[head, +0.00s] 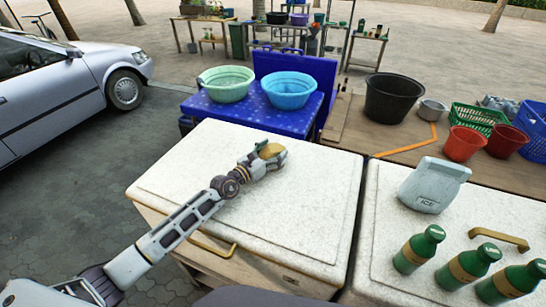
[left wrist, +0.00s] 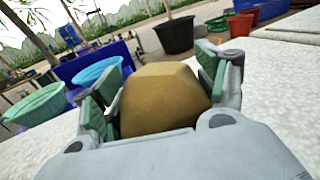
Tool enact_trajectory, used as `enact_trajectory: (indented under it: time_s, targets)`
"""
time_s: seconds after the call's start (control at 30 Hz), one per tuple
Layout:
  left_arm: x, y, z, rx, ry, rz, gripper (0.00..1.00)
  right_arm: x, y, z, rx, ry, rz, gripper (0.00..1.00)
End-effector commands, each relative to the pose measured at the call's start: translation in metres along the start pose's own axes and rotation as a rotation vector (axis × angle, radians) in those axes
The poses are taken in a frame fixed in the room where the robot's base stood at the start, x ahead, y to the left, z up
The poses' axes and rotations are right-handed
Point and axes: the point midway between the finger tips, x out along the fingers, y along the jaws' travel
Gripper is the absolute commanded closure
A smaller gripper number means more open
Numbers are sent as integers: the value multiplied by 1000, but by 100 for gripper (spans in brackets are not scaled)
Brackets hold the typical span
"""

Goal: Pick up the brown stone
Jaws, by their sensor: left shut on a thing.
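The brown stone (head: 271,150) is a rounded, tan-brown lump above the white speckled top of the left chest (head: 300,195). My left gripper (head: 268,155) is shut on it. In the left wrist view the stone (left wrist: 163,98) fills the space between the two green-padded fingers of the left gripper (left wrist: 155,95). I cannot tell whether the stone's underside touches the lid. My right gripper is in neither view.
A second white lid to the right holds a grey ice bag (head: 434,185) and several green bottles (head: 418,248). Behind stand a blue table with a green basin (head: 227,84) and a blue basin (head: 290,90), and a black tub (head: 394,98). The left lid is otherwise clear.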

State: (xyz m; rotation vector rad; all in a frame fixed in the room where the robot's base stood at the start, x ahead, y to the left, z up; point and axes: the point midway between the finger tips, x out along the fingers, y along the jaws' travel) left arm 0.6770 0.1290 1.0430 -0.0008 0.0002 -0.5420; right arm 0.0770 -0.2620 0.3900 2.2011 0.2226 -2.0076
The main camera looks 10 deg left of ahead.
Motion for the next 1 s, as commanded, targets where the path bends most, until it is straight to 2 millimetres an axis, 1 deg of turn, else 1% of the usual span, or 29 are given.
enact_trajectory:
  time_s: [0.03,0.2,0.23,0.27,0.53,0.67,0.87,1.0]
  targets:
    - [0,0,0,1,0,0,66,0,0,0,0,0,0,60]
    - [0,0,0,2,0,0,88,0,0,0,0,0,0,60]
    - [0,0,0,2,0,0,91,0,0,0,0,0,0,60]
    - [1,1,4,3,-8,2,91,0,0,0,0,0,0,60]
    - [1,1,5,2,-7,1,91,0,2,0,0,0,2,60]
    - [1,0,8,1,-8,1,91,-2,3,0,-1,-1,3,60]
    - [1,0,20,0,-8,1,91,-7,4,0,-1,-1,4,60]
    - [1,0,33,0,-10,2,91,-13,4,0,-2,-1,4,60]
